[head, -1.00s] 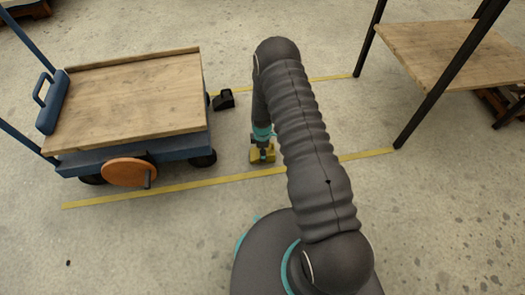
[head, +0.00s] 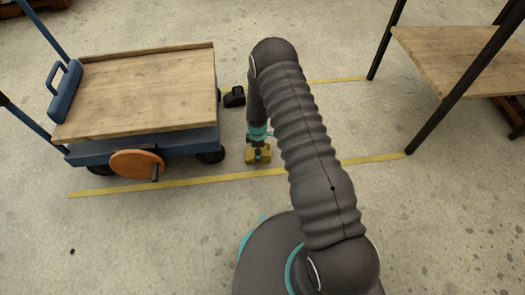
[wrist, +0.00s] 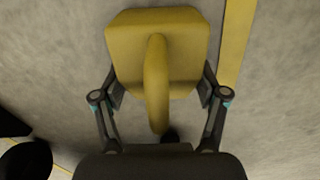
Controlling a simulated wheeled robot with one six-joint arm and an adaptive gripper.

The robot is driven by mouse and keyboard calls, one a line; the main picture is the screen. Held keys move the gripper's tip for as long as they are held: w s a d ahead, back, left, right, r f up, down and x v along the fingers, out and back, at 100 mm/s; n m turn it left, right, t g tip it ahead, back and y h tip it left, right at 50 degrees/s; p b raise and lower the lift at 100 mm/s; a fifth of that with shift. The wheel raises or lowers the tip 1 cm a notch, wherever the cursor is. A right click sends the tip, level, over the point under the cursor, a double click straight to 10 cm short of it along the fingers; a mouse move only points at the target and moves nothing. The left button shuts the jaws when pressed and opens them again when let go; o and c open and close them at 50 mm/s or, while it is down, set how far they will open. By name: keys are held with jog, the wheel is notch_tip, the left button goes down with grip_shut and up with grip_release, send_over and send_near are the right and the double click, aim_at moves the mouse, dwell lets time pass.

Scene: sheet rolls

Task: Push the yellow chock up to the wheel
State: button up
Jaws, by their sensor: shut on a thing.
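The yellow chock (head: 264,157) sits on the floor to the right of the trolley's near right wheel (head: 211,155). A strip of bare floor lies between chock and wheel. My gripper (head: 258,147) reaches down onto the chock and partly hides it. In the wrist view the chock (wrist: 185,35) fills the top middle, with its upright handle (wrist: 157,85) between the fingers of my gripper (wrist: 161,95). The fingers are shut on the chock.
The blue trolley (head: 180,142) with a wooden deck and an orange disc (head: 136,163) stands at left. A black chock (head: 234,97) lies by its far right side. Yellow floor lines (head: 340,163) run past. A shelf rack (head: 460,60) stands at right.

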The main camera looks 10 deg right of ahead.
jog(key=shift+w+a+b, duration=0.2)
jog(key=shift+a+b, duration=0.9)
jog(key=shift+a, duration=2.85)
jog(key=o, duration=1.5)
jog(key=shift+d, duration=0.1)
jog(key=shift+r, duration=0.25)
notch_tip(320, 180, up, 11)
jog(key=shift+r, duration=0.2)
